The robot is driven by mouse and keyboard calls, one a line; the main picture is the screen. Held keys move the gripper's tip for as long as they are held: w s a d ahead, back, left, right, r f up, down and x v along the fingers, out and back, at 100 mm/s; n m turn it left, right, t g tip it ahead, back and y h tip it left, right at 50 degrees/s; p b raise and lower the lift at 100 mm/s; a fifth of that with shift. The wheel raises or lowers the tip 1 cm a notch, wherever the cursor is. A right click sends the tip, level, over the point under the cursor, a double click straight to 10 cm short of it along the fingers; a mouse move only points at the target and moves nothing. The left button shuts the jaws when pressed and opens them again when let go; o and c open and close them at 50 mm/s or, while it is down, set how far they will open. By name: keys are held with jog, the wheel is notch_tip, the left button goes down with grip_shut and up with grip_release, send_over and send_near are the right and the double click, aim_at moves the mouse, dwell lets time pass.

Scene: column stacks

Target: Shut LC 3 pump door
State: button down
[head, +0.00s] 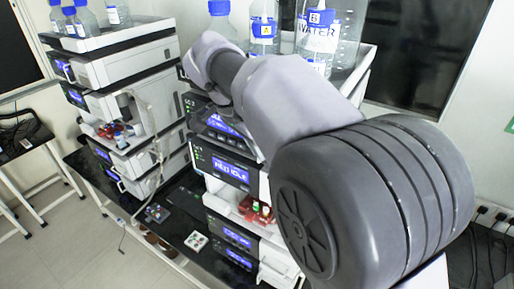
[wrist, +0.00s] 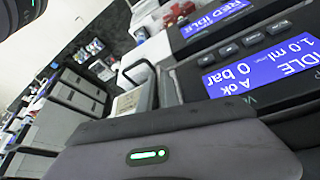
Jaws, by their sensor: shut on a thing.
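The LC 3 pump is the upper module of the right stack, with its blue display (head: 222,125) partly behind my arm in the head view. In the wrist view its lit display (wrist: 258,68) reads IDLE, 1.0 ml and 0 bar, close beside my gripper (wrist: 138,92). My gripper is shut on what looks like the pump door's edge, but the contact is small and partly hidden by the gripper's dark body. How far the door stands open cannot be told. In the head view my arm hides the gripper.
Below the pump, another module's display (head: 231,171) reads RED IDLE. Solvent bottles (head: 264,28) stand on top of the right stack. A second instrument stack (head: 125,75) stands to the left.

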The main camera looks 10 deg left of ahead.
jog(key=shift+r, duration=0.1)
jog(key=c, duration=1.9)
grip_release()
jog(key=shift+w, duration=0.1)
jog(key=shift+c, duration=0.2)
jog(key=shift+o, duration=0.5)
jog(key=shift+w+d, duration=0.1)
jog(key=shift+w, duration=0.05)
jog(key=p+v, duration=0.5)
jog(key=v, duration=1.2)
